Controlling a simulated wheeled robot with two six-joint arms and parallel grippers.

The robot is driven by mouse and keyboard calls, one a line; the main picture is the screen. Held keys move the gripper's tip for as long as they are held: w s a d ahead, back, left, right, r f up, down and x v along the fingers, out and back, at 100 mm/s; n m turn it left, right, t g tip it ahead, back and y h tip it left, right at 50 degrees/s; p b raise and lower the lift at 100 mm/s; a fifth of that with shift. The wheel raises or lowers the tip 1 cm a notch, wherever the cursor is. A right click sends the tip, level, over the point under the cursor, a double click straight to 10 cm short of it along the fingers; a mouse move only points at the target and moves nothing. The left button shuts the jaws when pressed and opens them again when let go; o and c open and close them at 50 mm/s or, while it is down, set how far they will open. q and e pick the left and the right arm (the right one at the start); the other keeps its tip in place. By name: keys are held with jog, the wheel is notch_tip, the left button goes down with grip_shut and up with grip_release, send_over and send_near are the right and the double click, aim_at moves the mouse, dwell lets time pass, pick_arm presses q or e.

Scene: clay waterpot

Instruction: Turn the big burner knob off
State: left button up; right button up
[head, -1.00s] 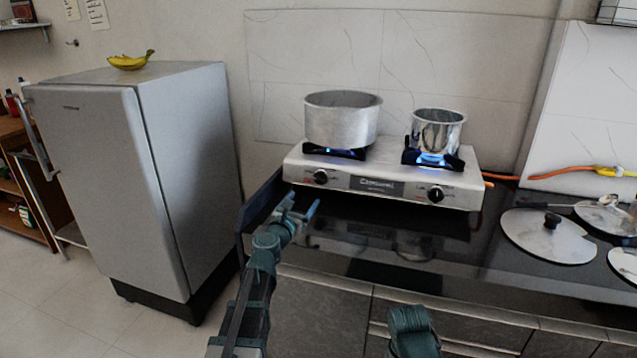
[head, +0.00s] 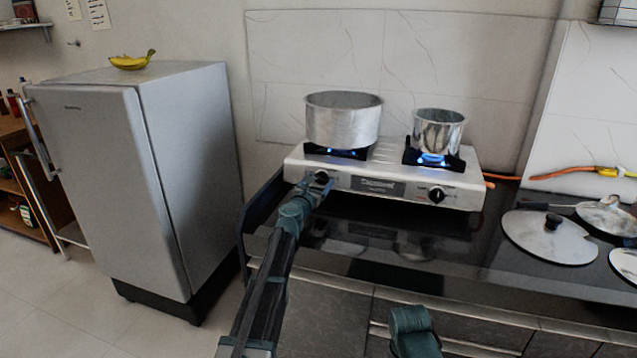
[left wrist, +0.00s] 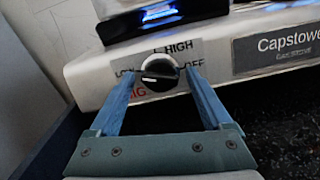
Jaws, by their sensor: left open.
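The big burner knob (left wrist: 160,73) is round and black with a pale rim, at the left end of the white stove's front (head: 408,187). HIGH, LOW, OFF and BIG are printed around it. My left gripper (left wrist: 159,76) is open, with one blue finger on each side of the knob; I cannot tell whether they touch it. In the head view my left gripper (head: 319,183) partly hides the knob. Blue flame (left wrist: 160,14) shows at the burner above, under the large pot (head: 343,119). My right gripper is out of view.
A small steel pot (head: 438,131) stands over a lit burner on the right, with a second knob (head: 437,194) below. A lid (head: 548,238) lies on the black counter at the right. A grey fridge (head: 150,180) stands to the left.

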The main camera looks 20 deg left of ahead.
pick_arm(q)
grip_shut()
dwell(0.3)
